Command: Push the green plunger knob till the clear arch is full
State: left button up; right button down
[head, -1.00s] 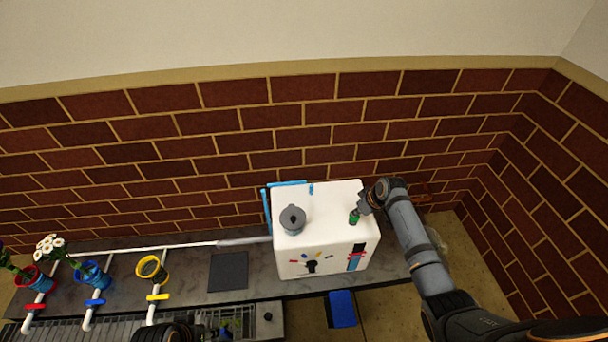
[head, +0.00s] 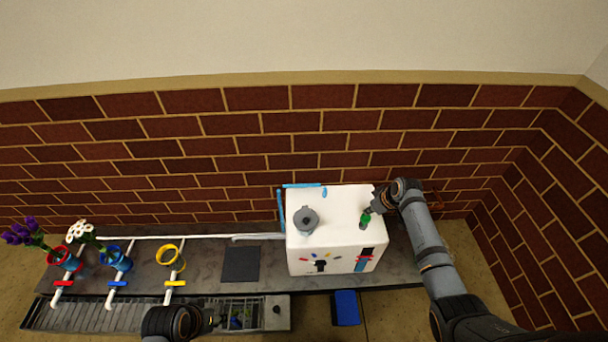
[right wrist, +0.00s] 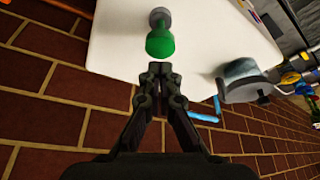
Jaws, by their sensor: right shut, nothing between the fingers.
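The green plunger knob (head: 365,222) stands upright on the right part of the white box's top (head: 340,215). My right gripper (head: 374,208) is shut and empty beside the knob. In the right wrist view its closed fingertips (right wrist: 160,68) sit just below the knob (right wrist: 160,42) in the picture; contact is unclear. A blue tube (head: 303,186) runs along the box's back and left side; it may be the clear arch, and its fill level is unclear. My left gripper (head: 208,321) is at the bottom edge, its jaws too small to judge.
A grey lidded pot (head: 306,219) stands on the box. The box front has a dial (head: 320,266). A white pipe (head: 205,237) leads left to red, blue and yellow-rimmed pots (head: 171,257), two holding flowers. A blue bin (head: 346,308) is below the counter. A brick wall stands behind.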

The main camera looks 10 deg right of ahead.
jog(key=shift+r, duration=0.1)
notch_tip(320, 180, up, 9)
jog(key=p, duration=0.9)
jog(key=shift+p, duration=0.3)
